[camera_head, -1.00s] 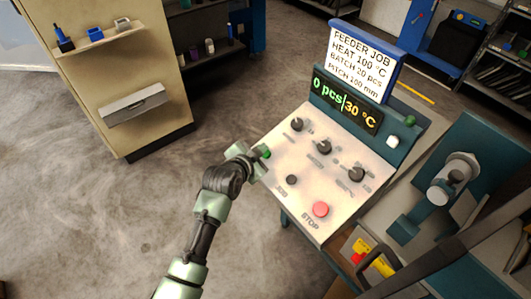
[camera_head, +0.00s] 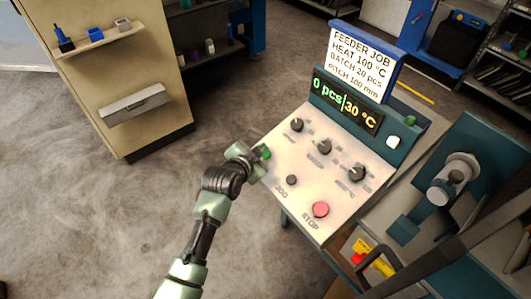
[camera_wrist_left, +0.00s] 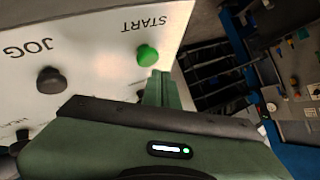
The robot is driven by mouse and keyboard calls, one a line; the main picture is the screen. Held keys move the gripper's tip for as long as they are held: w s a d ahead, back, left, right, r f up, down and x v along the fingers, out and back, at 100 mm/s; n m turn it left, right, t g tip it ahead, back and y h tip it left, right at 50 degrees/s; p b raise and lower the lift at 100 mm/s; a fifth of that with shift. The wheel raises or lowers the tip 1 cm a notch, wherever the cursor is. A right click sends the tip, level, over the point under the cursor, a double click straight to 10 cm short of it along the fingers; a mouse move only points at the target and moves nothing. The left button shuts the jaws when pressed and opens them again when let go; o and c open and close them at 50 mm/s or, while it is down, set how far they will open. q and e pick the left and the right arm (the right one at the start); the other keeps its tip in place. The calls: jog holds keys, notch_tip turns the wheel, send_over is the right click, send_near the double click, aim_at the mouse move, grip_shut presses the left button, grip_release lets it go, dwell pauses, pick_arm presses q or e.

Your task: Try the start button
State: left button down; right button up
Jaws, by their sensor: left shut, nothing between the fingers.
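The green start button (camera_head: 266,154) sits at the left edge of the sloped control panel (camera_head: 280,200). In the left wrist view the start button (camera_wrist_left: 147,55) shows clear beside the word START. My left gripper (camera_head: 259,161) is shut and empty at the button's lower left. In the left wrist view its fingertips (camera_wrist_left: 161,80) point toward the panel near the button. I cannot tell if they touch it. The display (camera_head: 345,100) reads 0 pcs and 30 °C. My right gripper is not in view.
The panel also carries several dark knobs (camera_head: 324,147), a black JOG button (camera_head: 291,180) and a red STOP button (camera_head: 320,209). A job sign (camera_head: 360,63) stands above the display. A feeder spool (camera_head: 455,180) is to the right. A beige cabinet (camera_head: 120,80) stands at the left.

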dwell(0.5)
pick_arm(q)
jog(key=shift+d+f, duration=0.1)
jog(key=shift+f, duration=0.3)
jog(key=shift+w+d+f+b, duration=0.1)
jog(key=shift+f+b, duration=0.3)
jog(key=shift+f, duration=0.15)
dwell(0.6)
jog(key=shift+r, duration=0.1)
jog(key=shift+a+r+p, duration=0.2)
jog(key=shift+r+p, duration=0.65)
jog(key=shift+p, duration=0.35)
jog(key=r+p, duration=0.1)
jog(key=a+r+p, duration=0.1)
jog(key=r+p, duration=0.1)
jog(key=s+r+p, duration=0.1)
jog(key=p, duration=0.1)
jog(key=shift+s+a+r, duration=0.1)
jog(key=shift+a+r, duration=0.05)
jog(key=shift+r, duration=0.2)
